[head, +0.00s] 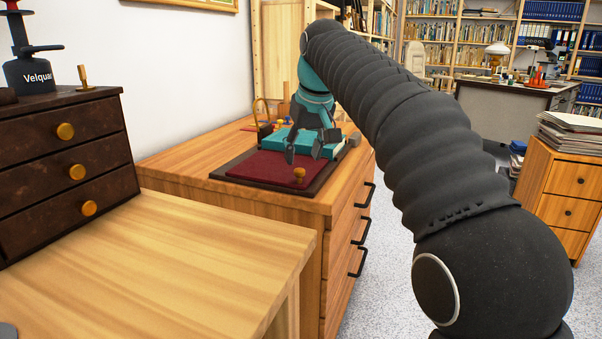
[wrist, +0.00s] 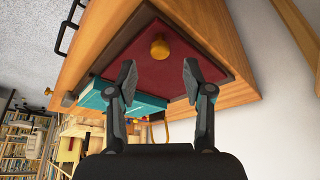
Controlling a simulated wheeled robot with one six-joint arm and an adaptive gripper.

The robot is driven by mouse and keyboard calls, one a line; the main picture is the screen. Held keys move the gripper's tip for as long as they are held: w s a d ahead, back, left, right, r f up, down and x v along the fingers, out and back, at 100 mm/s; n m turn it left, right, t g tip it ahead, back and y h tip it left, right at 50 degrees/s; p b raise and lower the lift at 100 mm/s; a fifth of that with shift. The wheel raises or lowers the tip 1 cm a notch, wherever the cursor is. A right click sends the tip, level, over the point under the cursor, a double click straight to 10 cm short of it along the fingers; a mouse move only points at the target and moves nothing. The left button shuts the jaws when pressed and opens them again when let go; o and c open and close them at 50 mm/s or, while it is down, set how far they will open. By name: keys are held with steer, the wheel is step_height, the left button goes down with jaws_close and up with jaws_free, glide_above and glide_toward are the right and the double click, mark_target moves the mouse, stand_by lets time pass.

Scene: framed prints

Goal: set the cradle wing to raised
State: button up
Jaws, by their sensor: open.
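The cradle is a dark board (head: 228,173) on the wooden cabinet top, with a dark red panel (head: 262,166) that looks like its wing. The red panel lies flat or nearly so; it also shows in the wrist view (wrist: 190,40). A brass knob (head: 299,174) stands near the panel's front edge, and shows in the wrist view (wrist: 159,48). A teal book or block (head: 335,148) lies behind the red panel. My gripper (head: 304,154) is open and empty above the panel. In the wrist view its fingertips (wrist: 158,76) point toward the knob, which appears between and beyond them, apart from both.
A pale wooden table (head: 210,260) fills the near left. A dark chest with brass knobs (head: 65,150) stands on it. Small coloured items and a brass hoop (head: 262,108) are behind the cradle. The white wall is close on the left; open floor (head: 385,270) is to the right.

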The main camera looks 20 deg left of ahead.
mark_target(300, 170)
steer(key=shift+b+x, duration=0.45)
steer(key=shift+x, duration=1.75)
jaws_close()
